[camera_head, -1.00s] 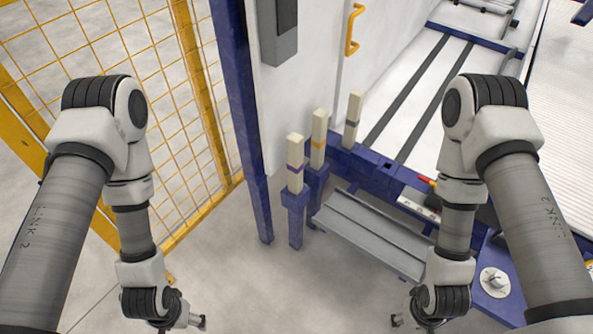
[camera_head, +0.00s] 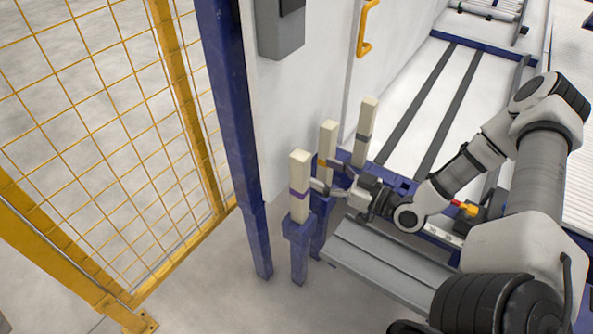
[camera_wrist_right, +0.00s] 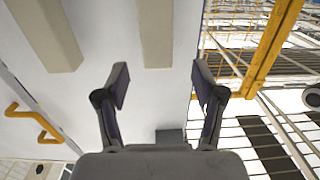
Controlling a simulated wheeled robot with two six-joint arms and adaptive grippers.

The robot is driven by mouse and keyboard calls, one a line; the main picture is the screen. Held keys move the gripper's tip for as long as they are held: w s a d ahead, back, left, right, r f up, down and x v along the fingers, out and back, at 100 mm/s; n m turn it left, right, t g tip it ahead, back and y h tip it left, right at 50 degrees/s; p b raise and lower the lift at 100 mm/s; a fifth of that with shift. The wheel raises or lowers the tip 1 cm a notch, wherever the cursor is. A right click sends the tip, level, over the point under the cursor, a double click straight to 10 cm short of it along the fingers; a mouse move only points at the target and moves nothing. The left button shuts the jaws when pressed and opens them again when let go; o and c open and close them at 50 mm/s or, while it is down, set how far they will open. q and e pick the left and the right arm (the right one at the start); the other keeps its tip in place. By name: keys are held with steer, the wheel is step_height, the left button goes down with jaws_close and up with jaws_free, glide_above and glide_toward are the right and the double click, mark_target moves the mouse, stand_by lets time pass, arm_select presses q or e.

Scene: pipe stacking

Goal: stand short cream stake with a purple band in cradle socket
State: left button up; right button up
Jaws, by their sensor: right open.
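The cream stake with a purple band (camera_head: 299,172) stands upright in the front blue post socket (camera_head: 298,232), left of my right gripper. My right gripper (camera_head: 321,174) is open, its fingers pointing left at stake height, close to the purple-banded and orange-banded stakes. Nothing is seen held in it. In the right wrist view the fingers (camera_wrist_right: 161,86) are spread wide. A cream stake (camera_wrist_right: 155,30) shows beyond the gap between them, and another cream stake (camera_wrist_right: 45,35) is further left; no band shows on either. I cannot tell which socket is the cradle's. My left gripper is out of view.
A cream stake with an orange band (camera_head: 328,138) and one with a grey band (camera_head: 367,115) stand behind. A grey trough (camera_head: 385,262) lies below my right forearm. A blue column (camera_head: 232,130) and yellow mesh fence (camera_head: 90,130) are at left.

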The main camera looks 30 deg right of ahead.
mark_target(308, 164)
steer(key=shift+d, duration=0.15)
steer(key=shift+w+a, duration=0.2)
steer(key=shift+w, duration=0.15)
steer(key=b+x, duration=0.3)
steer(key=x, duration=0.3)
steer(key=shift+w, duration=0.25)
steer(key=shift+w+a+r, duration=0.1)
steer(key=shift+w, duration=0.15)
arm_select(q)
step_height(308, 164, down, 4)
arm_select(e)
jaws_close()
step_height(308, 164, up, 9)
steer(key=p, duration=0.8)
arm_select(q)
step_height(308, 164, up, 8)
